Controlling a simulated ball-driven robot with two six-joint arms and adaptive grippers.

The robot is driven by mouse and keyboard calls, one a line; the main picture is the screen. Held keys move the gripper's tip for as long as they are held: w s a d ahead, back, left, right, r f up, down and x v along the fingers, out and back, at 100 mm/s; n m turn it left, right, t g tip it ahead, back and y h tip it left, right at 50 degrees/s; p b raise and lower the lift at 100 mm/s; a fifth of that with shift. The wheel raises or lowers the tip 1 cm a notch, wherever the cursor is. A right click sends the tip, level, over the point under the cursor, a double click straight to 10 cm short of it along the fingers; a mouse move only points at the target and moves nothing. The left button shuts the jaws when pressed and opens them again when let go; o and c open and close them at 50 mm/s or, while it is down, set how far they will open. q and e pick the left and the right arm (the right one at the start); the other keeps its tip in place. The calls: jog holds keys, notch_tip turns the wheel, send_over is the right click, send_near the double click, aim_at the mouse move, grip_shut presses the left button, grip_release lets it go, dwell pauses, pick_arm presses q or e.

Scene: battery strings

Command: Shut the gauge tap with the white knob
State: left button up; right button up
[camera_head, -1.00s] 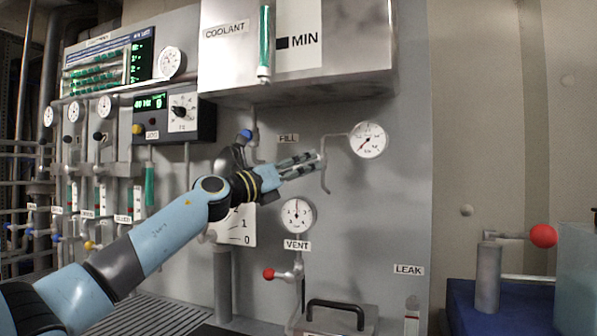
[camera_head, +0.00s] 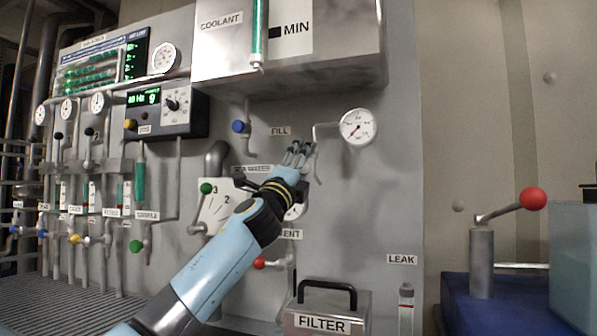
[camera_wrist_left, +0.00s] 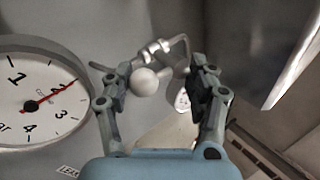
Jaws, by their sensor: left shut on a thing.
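The white knob (camera_wrist_left: 144,82) of the gauge tap shows in the left wrist view between the fingers of my left gripper (camera_wrist_left: 160,92), close to the left finger. The metal tap and its thin bent pipe (camera_wrist_left: 180,48) are just behind it. My left gripper is shut on the knob. In the head view my left gripper (camera_head: 298,152) is against the panel, below and left of the round gauge (camera_head: 358,127), and it hides the knob. My right gripper is not in view.
A large dial (camera_wrist_left: 38,95) is close on the left in the wrist view. The coolant tank (camera_head: 320,75) overhangs above. The blue fill knob (camera_head: 240,127) is to the left. A red vent knob (camera_head: 259,263) and the filter box (camera_head: 325,318) are below.

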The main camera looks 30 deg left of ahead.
pick_arm(q)
jog(key=shift+w+d+n+y+b, duration=0.15)
jog(key=shift+n+y+b, duration=0.25)
jog(key=shift+n+y, duration=0.4)
jog(key=shift+s+d+n+y+b, duration=0.1)
jog(key=shift+n+y+b, duration=0.3)
jog(key=shift+n+y, duration=0.4)
jog(key=shift+n, duration=0.3)
jog(key=o, duration=0.9)
jog(key=shift+w+f, duration=0.1)
jog(key=shift+w, duration=0.05)
jog(key=shift+o, duration=0.5)
jog(key=shift+w+d+f, duration=0.1)
jog(key=shift+w, duration=0.1)
jog(key=shift+s, duration=0.1)
jog(key=v, duration=0.7)
jog(key=shift+s, duration=0.3)
jog(key=shift+d, duration=0.1)
